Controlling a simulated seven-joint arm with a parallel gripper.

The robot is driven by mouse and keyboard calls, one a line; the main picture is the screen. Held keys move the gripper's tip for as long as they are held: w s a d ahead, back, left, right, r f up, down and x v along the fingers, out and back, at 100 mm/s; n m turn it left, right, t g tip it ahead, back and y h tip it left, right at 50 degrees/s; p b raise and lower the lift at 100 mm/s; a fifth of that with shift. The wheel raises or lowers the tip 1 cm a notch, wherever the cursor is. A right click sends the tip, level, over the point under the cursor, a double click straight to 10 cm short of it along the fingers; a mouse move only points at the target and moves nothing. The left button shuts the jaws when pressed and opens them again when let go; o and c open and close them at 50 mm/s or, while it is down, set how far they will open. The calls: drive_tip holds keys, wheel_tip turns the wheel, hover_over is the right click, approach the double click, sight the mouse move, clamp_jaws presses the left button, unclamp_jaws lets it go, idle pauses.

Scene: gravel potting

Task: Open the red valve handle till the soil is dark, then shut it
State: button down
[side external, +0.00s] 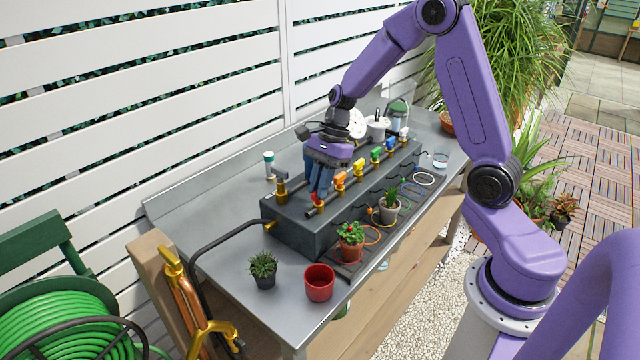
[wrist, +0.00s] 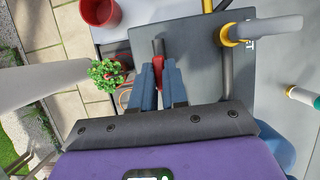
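The red valve handle (side external: 317,201) is at the near end of the row of valves on the grey manifold block (side external: 290,235). In the wrist view the red handle (wrist: 158,66) lies between my two blue fingertips. My gripper (side external: 319,194) points down over it, and the fingers (wrist: 159,80) are close together, appearing to touch it on both sides. In front of this valve stands a leafy plant in a terracotta pot (side external: 350,252); the plant (wrist: 106,74) also shows in the wrist view. Leaves mostly hide its soil, so I cannot tell how dark it is.
Orange (side external: 340,182), yellow (side external: 358,167) and green (side external: 376,154) handles follow along the row. A brass valve with a grey lever (wrist: 240,34) is close beside my gripper. A red pot (side external: 319,283) and a dark-potted plant (side external: 263,270) stand at the bench's front.

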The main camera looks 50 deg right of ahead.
idle(0.4)
drive_tip(key=n+g, duration=0.1)
drive_tip(key=n, duration=0.3)
drive_tip(key=shift+w+n+g, duration=0.15)
drive_tip(key=shift+n+g, duration=0.25)
drive_tip(key=n, duration=0.2)
drive_tip(key=n+g+h, duration=0.1)
drive_tip(key=n, duration=0.1)
drive_tip(key=shift+w+a+n+g, duration=0.1)
drive_tip(key=shift+a+n+g, duration=0.05)
drive_tip(key=shift+n+g, duration=0.15)
drive_tip(key=n+h, duration=0.1)
drive_tip(key=n, duration=0.3)
drive_tip(key=shift+a+g+h, duration=0.1)
drive_tip(key=shift+g+h, duration=0.3)
drive_tip(key=shift+n+h, duration=0.8)
drive_tip(key=shift+n, duration=1.5)
drive_tip(key=shift+w, duration=0.1)
drive_tip(key=c, duration=1.1)
unclamp_jaws()
drive_tip(key=shift+c, duration=0.2)
drive_tip(key=v, duration=1.7)
drive_tip(key=shift+w+a+r, duration=0.15)
drive_tip(key=shift+w, duration=0.1)
